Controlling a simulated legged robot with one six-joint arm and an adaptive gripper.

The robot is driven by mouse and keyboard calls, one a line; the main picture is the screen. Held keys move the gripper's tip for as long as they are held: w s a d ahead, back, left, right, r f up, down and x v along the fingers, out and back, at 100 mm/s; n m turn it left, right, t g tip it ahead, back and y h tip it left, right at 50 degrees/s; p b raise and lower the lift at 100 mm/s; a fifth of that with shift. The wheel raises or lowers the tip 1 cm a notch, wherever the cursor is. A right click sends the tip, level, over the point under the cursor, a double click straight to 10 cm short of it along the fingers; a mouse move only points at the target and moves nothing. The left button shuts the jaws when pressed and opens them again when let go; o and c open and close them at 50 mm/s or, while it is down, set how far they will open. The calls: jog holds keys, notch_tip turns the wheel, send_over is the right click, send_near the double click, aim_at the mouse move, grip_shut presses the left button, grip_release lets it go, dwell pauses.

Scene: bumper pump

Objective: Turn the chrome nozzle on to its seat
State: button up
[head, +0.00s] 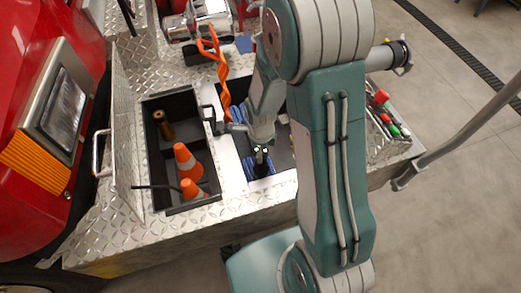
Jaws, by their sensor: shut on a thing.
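My gripper (261,153) points down over the right-hand compartment with blue hose (246,160), at the picture's middle. Its fingers are shut on a small dark thing, too small and shaded to make out, low in the compartment. I cannot tell whether this is the chrome nozzle. A grey metal cylinder (380,59) with a dark collar and lugs sticks out to the right from behind my arm. I cannot tell whether it is the nozzle's seat. My arm hides part of the compartment and the deck behind it.
The left compartment (148,177) holds orange cones (186,160) and a brass-coloured fitting (164,124). A chrome winch (205,20) with orange rope (222,75) stands behind. A red truck (40,220) is at left, a tray with coloured handles (383,97) at right.

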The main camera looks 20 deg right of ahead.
jog(key=o, duration=1.3)
jog(key=shift+r, duration=0.1)
jog(key=shift+r, duration=3.45)
